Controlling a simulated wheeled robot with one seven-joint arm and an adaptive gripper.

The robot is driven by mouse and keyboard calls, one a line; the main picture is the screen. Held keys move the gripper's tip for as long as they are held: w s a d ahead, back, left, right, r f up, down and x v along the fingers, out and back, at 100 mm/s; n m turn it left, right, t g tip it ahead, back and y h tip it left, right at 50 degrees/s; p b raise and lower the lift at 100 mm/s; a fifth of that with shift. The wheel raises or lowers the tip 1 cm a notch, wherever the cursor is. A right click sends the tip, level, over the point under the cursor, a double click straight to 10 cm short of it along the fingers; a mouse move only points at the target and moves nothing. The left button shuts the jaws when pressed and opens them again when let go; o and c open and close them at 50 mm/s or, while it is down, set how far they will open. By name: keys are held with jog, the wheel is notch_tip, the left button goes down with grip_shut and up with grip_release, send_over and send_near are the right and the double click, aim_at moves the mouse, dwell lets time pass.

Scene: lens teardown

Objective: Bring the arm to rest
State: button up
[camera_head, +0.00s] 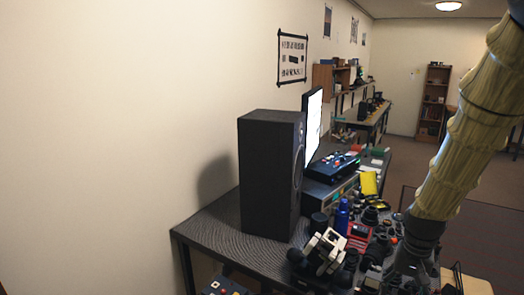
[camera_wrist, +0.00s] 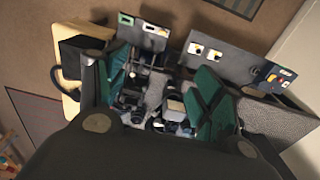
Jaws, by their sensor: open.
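My arm, in a yellowish ribbed cover, comes down from the upper right of the head view to a dark joint above the right part of the workbench (camera_head: 215,232). My gripper (camera_wrist: 165,92) shows in the wrist view with two green finger pads set well apart. It is open, and no held thing shows between the pads. Small dark and grey things appear between and beyond the fingers, too small to name. In the head view I cannot clearly pick out the fingers among the crowded items.
A tall black speaker (camera_head: 268,175) stands on the bench with a lit monitor (camera_head: 312,123) behind it. A blue bottle (camera_head: 342,216), a red device (camera_head: 358,238) and a yellow item (camera_head: 369,183) crowd the bench. A bookshelf (camera_head: 433,103) stands far back. Open floor lies at right.

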jog(key=s+a+f+n+b, duration=0.1)
jog(key=s+a+f, duration=0.15)
jog(key=f, duration=0.75)
jog(key=s+a+f+n+b, duration=0.15)
jog(key=s+f, duration=0.25)
jog(key=f, duration=0.7)
jog(key=s+a+f+n+b, duration=0.1)
jog(key=s+a+f, duration=0.3)
jog(key=s+f, duration=0.5)
jog(key=s+a+f+n+b, duration=0.1)
jog(key=s+a+f+n, duration=0.1)
jog(key=s+a+f, duration=0.3)
jog(key=s+f, duration=0.4)
jog(key=s, duration=0.3)
jog(key=shift+a+f, duration=0.25)
jog(key=shift+f, duration=0.05)
